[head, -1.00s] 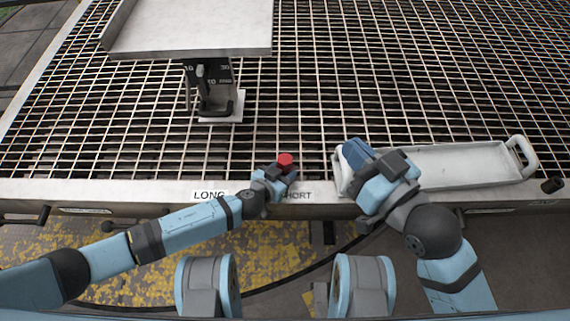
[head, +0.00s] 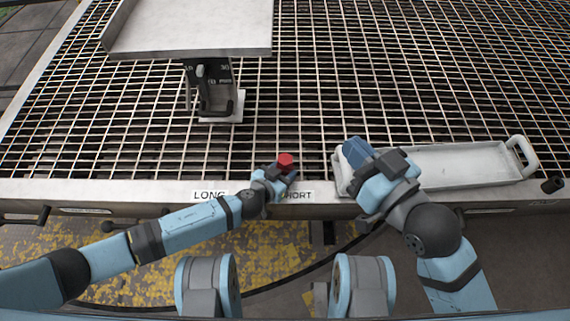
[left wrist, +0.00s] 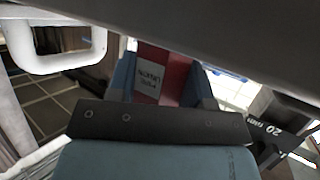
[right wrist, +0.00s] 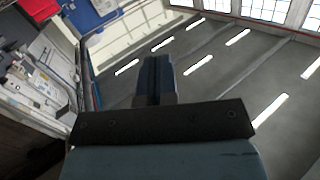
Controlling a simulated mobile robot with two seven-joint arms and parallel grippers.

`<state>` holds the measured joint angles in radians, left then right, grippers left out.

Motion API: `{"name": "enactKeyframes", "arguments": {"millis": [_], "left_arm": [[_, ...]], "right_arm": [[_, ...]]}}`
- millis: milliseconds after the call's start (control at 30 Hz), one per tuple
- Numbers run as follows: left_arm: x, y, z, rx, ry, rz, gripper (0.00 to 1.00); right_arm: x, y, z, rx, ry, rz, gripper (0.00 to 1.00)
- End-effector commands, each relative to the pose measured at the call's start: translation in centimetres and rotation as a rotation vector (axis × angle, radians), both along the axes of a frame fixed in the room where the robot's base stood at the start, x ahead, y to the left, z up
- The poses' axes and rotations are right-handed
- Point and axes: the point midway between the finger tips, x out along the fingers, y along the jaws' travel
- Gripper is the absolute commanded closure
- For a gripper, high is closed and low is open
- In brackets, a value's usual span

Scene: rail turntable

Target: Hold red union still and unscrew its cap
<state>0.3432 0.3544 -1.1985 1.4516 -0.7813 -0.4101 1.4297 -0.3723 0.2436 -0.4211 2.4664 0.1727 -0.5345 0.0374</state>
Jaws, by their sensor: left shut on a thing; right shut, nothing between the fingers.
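The red union (head: 285,160) is in the head view, above the table's front edge near the "SHORT" label. My left gripper (head: 278,174) is shut on it. In the left wrist view the red union (left wrist: 172,65) sits between the two fingers, with a pale label on its side. Its cap cannot be told apart from its body. My right gripper (head: 355,150) is at the left end of the white tray, to the right of the union and apart from it. In the right wrist view its fingers (right wrist: 155,75) are together with nothing between them.
The white tray (head: 465,163) with end handles lies along the front right of the grating table (head: 300,100). A raised pale plate (head: 190,25) stands at the back left, above a black bracket (head: 210,90). The grating between bracket and tray is clear.

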Motion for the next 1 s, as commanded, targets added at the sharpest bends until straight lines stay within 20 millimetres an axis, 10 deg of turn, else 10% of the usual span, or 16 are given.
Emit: {"name": "enactKeyframes", "arguments": {"millis": [333,700,1000], "left_arm": [[0.0,0.0,0.0,0.000,0.000,0.000,0.96],[0.0,0.0,0.0,0.000,0.000,0.000,0.96],[0.0,0.0,0.0,0.000,0.000,0.000,0.96]], "right_arm": [[3.2,1.1,-2.3,-0.198,-0.042,0.063,0.28],[12.9,4.3,-9.7,-0.804,-0.025,0.331,0.28],[15.2,10.2,-15.4,-1.247,0.206,0.837,0.28]]}}
